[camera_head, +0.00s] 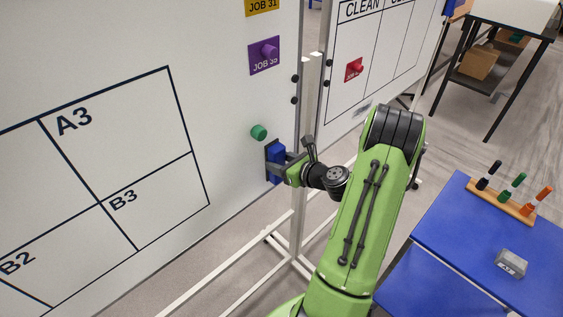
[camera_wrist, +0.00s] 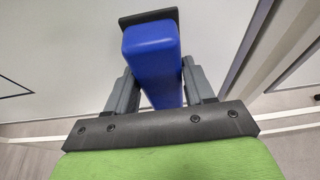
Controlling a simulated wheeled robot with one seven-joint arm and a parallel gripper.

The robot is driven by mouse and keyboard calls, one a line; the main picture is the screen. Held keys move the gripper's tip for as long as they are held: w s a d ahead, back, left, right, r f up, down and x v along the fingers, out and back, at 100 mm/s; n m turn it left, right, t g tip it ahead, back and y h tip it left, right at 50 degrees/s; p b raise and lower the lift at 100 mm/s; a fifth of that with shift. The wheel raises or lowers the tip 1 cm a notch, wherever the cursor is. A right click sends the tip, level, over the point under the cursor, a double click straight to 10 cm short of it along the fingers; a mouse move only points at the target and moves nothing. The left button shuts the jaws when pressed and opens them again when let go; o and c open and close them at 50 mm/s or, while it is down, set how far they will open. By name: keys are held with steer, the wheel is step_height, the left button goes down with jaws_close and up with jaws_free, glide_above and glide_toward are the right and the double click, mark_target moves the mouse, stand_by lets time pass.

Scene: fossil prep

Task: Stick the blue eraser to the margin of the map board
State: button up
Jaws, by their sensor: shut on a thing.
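The blue eraser (camera_head: 276,164) is upright at the right margin of the white map board (camera_head: 225,120), outside the drawn grid and below a green magnet. It also shows in the wrist view (camera_wrist: 155,60), with a dark pad (camera_wrist: 148,17) on its far end facing the board. My gripper (camera_head: 284,165) is shut on the blue eraser, with a grey finger on each side of it in the wrist view (camera_wrist: 160,88). The eraser's dark face is at or very close to the board; I cannot tell whether it touches.
The green magnet (camera_head: 259,132) and a purple job card (camera_head: 264,56) are on the margin above. A second board (camera_head: 375,60) stands to the right past white frame posts. A blue table (camera_head: 450,235) at lower right holds a marker rack (camera_head: 500,202) and a grey block (camera_head: 511,263).

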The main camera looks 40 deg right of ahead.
stand_by(0.3)
steer(key=o, duration=0.8)
steer(key=shift+o, duration=0.2)
steer(key=shift+s, duration=0.1)
steer(key=s, duration=0.6)
steer(key=shift+s+b, duration=0.4)
steer(key=shift+b, duration=0.05)
steer(key=shift+d, duration=0.1)
